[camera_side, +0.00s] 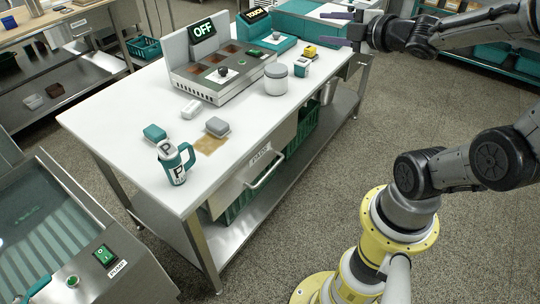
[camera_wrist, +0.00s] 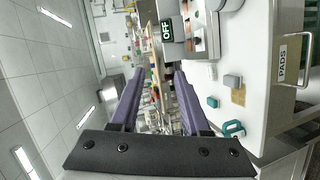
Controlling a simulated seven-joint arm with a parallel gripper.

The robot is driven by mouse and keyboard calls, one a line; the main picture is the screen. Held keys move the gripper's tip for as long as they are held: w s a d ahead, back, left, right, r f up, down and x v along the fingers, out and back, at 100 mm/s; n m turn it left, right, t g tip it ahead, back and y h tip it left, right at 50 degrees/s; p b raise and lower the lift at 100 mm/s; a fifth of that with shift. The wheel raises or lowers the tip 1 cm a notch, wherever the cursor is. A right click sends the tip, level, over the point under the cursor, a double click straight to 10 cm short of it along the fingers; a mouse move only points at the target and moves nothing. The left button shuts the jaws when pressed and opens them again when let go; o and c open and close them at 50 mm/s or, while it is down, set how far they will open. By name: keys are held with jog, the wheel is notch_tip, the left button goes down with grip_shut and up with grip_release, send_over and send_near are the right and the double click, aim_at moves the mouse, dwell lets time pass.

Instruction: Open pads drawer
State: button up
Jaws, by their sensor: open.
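The pads drawer (camera_side: 243,178) is set in the front of the white table, under its top. It looks shut, with a PADS label and a bar handle (camera_side: 267,171). In the wrist view the PADS label (camera_wrist: 282,60) and the handle (camera_wrist: 304,62) show at the right edge, turned sideways. My gripper (camera_side: 336,28) is high at the top right of the side view, beyond the far right end of the table and well away from the handle. Its purple fingers are apart and empty, and they also show in the wrist view (camera_wrist: 158,74).
On the white table (camera_side: 110,115) are a mug (camera_side: 175,163), a grey block (camera_side: 217,127), a teal block (camera_side: 155,133), a jar (camera_side: 276,79) and a machine reading OFF (camera_side: 203,30). A pump unit (camera_side: 105,255) stands at lower left. The floor before the drawer is clear.

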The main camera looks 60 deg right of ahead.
jog(key=a+f+n+t+y, duration=0.1)
jog(key=a+f+n+y, duration=0.2)
jog(key=a+n+y, duration=0.25)
send_near(270, 169)
jog(key=shift+h, duration=0.45)
jog(key=x, duration=1)
jog(key=shift+a+f, duration=0.35)
grip_shut()
dwell(0.5)
